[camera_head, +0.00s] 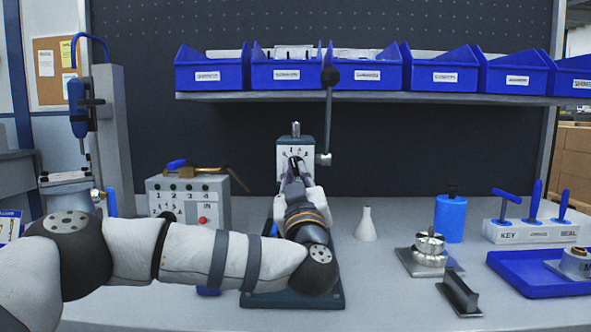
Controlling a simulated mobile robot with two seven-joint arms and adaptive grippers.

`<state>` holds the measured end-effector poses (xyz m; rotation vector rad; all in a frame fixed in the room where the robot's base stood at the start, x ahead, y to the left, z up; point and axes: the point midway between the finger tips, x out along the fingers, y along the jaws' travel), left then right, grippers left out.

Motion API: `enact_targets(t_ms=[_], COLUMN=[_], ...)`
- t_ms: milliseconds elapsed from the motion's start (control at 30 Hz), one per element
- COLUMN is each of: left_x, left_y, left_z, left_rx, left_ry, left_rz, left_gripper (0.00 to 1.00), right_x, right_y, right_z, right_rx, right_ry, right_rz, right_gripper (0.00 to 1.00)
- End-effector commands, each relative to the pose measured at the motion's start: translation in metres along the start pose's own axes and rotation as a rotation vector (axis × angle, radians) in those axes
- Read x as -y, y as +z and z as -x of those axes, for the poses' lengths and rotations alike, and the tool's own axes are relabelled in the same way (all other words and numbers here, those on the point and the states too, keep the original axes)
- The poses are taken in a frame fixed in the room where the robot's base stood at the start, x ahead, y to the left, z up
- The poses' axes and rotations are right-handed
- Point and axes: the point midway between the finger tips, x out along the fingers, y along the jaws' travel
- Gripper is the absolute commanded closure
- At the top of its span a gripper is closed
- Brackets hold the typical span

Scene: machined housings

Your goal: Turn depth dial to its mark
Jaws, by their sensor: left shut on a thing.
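An arbor-press-like machine (283,298) stands on the bench in the middle, with a dark base and a lever arm with a black knob (330,76) at its upper right. Its upright carries a light plate (284,151) with numbers around a dial, which I take as the depth dial. My left gripper (295,170) reaches up to the front of this plate. It is shut on the dial, whose knob is mostly hidden behind the fingers. The dial's mark and pointer are too small and covered to read. My right gripper is out of view.
A grey control box (190,203) with a red button stands left of the machine. A white cone (365,225), metal parts (429,254), a blue cylinder (450,219), a tool block (530,231) and a blue tray (520,284) stand right. Blue bins (369,70) line the shelf above.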

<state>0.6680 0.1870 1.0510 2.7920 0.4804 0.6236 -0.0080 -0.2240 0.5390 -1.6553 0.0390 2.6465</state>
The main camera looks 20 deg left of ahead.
Motion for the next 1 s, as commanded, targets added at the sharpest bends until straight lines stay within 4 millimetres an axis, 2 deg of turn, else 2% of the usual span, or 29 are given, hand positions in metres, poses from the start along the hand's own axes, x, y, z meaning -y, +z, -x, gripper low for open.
enact_targets(t_ms=[33,133,233,400,600,1000], left_x=[-0.005,-0.007,-0.006,-0.004,-0.005,-0.005], left_y=[-0.012,-0.016,-0.013,-0.004,-0.002,-0.002], left_z=[-0.002,-0.002,-0.002,-0.001,-0.001,-0.001], left_rx=[-0.008,-0.011,-0.01,-0.002,0.0,0.0], left_ry=[-0.004,-0.024,-0.053,-0.101,-0.146,-0.184], left_rz=[0.017,0.073,0.138,0.246,0.352,0.443], left_gripper=[1.0,1.0,1.0,1.0,1.0,1.0], right_x=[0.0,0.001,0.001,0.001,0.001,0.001], right_y=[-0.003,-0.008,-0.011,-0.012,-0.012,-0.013], right_z=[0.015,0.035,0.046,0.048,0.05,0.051], right_rx=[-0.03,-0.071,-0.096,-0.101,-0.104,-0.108], right_ry=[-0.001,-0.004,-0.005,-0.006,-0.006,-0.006], right_rz=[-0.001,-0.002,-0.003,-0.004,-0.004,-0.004], right_gripper=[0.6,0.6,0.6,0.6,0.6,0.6])
